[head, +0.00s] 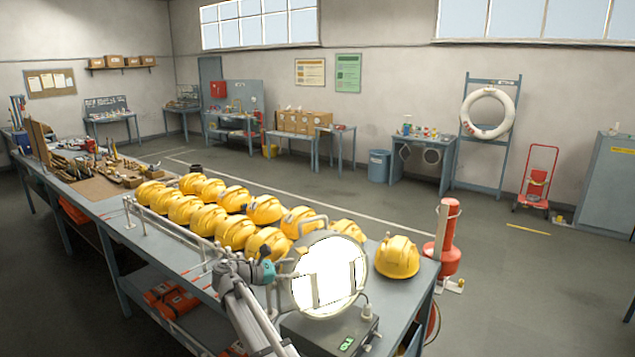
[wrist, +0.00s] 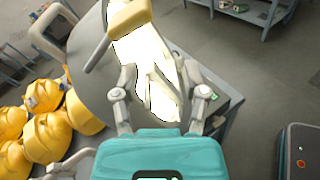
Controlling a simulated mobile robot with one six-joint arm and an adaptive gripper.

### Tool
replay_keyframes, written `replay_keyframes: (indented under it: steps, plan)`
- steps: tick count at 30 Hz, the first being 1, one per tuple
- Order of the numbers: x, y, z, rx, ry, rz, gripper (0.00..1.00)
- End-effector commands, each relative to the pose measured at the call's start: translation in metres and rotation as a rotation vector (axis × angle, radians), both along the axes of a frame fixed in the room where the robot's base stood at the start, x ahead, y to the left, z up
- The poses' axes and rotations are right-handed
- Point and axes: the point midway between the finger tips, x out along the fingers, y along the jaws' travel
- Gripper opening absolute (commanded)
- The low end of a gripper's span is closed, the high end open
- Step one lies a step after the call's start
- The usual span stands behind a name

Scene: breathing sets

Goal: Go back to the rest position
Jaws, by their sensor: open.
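My gripper (wrist: 160,88) is open in the wrist view, with its two grey fingers apart and nothing seen held between them. Beyond the fingers is a round grey-rimmed panel with a bright white face. In the head view my gripper (head: 298,284) is at the near right part of the long workbench (head: 112,208), in front of the bright round panel (head: 328,262). My arm reaches up to it from the bottom edge. The overlap with the glare hides whether the fingers touch the panel.
Several yellow helmets (head: 236,232) stand in rows on the bench, with one helmet (head: 397,257) apart at the right. A grey box with a green display (head: 330,335) sits below the panel. A rail (head: 165,225) runs along the bench. A red cylinder (head: 450,240) stands beyond its end. Open floor lies right.

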Motion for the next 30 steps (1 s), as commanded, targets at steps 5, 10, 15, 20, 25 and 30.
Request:
replay_keyframes:
  steps: [5,10,15,20,25,30]
  plan:
    - [-0.013,-0.042,-0.034,0.128,-0.032,-0.053,0.57]
    - [-0.037,-0.097,-0.082,0.323,-0.091,-0.153,0.57]
    - [-0.073,-0.153,-0.139,0.568,-0.182,-0.311,0.57]
    - [-0.111,-0.193,-0.188,0.786,-0.278,-0.490,0.57]
    - [-0.155,-0.224,-0.233,0.999,-0.388,-0.711,0.57]
    - [-0.199,-0.242,-0.271,1.192,-0.501,-0.960,0.57]
